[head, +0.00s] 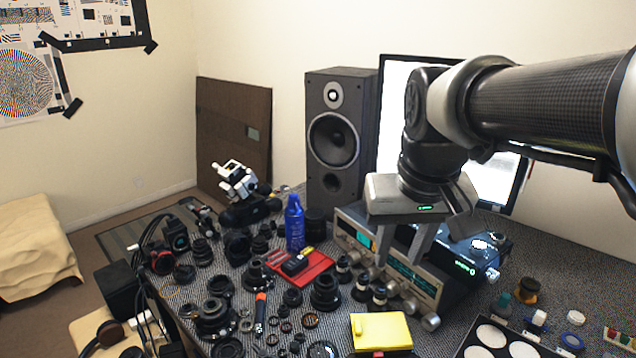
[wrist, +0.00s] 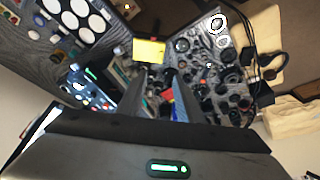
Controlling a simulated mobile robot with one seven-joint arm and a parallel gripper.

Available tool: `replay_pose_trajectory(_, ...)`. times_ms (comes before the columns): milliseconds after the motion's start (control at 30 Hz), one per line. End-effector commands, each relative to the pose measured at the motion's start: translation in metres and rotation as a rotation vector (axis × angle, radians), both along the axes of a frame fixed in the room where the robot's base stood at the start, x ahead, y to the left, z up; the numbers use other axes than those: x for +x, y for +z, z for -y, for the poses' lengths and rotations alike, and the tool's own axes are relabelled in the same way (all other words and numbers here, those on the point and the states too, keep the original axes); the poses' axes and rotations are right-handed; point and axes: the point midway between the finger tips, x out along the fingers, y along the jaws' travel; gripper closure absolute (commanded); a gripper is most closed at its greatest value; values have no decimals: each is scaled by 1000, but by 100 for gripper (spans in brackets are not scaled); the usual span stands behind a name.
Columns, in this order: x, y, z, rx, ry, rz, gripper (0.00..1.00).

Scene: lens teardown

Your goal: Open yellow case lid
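The yellow case (head: 381,331) lies near the front edge of the table in the head view, with its lid looking closed. A small raised yellow part sits at its left side. The case also shows in the wrist view (wrist: 149,51), beyond the fingertips. My gripper (head: 398,258) hangs above the table, over the silver instruments, behind and above the case and apart from it. Its two fingers are spread with a gap between them, and nothing shows between them in the wrist view (wrist: 157,72).
Silver instruments (head: 400,270) stand under my gripper. Lens parts (head: 215,318) crowd the table to the left, with a red tray (head: 312,268) and blue bottle (head: 294,222). A palette of white discs (head: 490,336) lies right of the case. A speaker (head: 335,130) stands behind.

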Motion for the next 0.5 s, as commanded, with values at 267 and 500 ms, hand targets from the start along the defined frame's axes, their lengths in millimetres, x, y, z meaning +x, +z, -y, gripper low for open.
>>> replay_pose_trajectory(267,123,-122,-5,1,1,-190,67)
replay_pose_trajectory(500,189,-212,-8,8,-2,-301,67)
